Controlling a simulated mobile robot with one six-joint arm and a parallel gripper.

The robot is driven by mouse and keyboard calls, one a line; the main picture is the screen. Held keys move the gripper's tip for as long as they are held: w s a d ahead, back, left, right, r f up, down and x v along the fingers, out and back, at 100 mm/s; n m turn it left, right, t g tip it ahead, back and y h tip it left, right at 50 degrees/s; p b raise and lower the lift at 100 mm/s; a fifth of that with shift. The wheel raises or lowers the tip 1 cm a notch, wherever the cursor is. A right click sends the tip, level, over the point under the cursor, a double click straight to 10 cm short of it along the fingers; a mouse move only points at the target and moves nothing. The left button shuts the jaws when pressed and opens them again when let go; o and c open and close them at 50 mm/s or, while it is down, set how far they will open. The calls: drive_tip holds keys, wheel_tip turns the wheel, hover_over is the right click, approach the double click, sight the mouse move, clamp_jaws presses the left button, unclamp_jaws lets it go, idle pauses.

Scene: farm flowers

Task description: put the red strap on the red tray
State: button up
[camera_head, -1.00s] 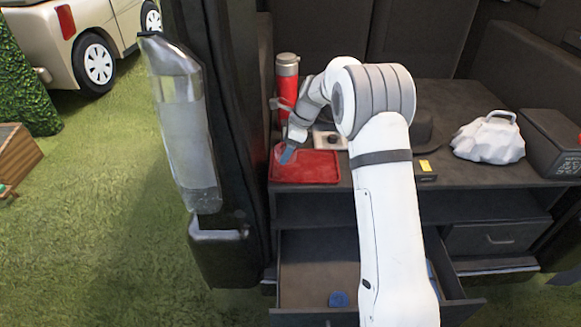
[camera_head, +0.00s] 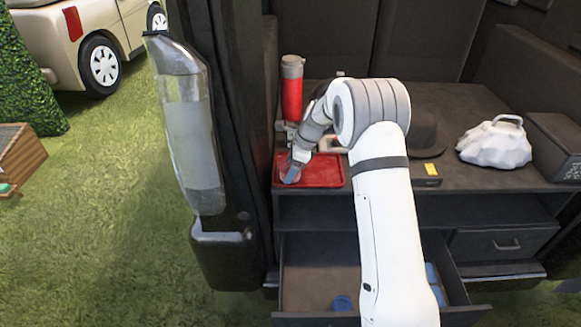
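The red tray (camera_head: 325,172) lies on the dark counter, left of my arm. My gripper (camera_head: 291,174) points down at the left part of the tray, at or just above its surface. A small pale reddish patch shows by the fingertips. I cannot tell if it is the red strap or the tray seen past the fingers. No red strap can be made out clearly elsewhere. The fingers are too small to show whether they are open or shut.
A red bottle (camera_head: 292,95) with a grey cap stands behind the tray. A dark hat (camera_head: 425,135), a white bag (camera_head: 495,145) and a small yellow-topped item (camera_head: 431,169) are to the right. Below, an open drawer (camera_head: 310,285) holds a blue item (camera_head: 342,303).

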drive_tip(key=shift+o, duration=0.6)
